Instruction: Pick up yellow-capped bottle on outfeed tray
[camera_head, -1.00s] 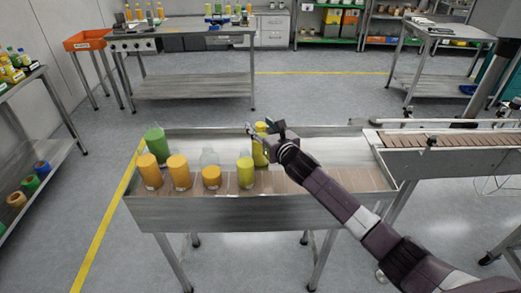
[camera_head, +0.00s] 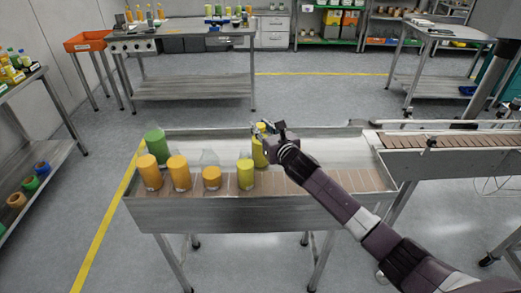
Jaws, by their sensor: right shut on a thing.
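The outfeed tray (camera_head: 215,214) is a long metal trough with a brown slatted bed. Several bottles stand in its left half: a green one (camera_head: 156,147), orange-filled ones (camera_head: 150,172) and (camera_head: 179,173), a partly filled orange one (camera_head: 211,178), and a yellow-green one (camera_head: 245,174). A yellow bottle with a yellow cap (camera_head: 259,151) stands behind them, right of the others. My right gripper (camera_head: 264,131) is shut on this bottle near its top, and its fingers partly hide it. I cannot tell whether the bottle touches the bed. My left gripper is out of view.
A conveyor (camera_head: 450,140) joins the tray at the right. The right half of the tray bed is clear under my arm. A shelf (camera_head: 40,170) with bottles and rolls stands at the left.

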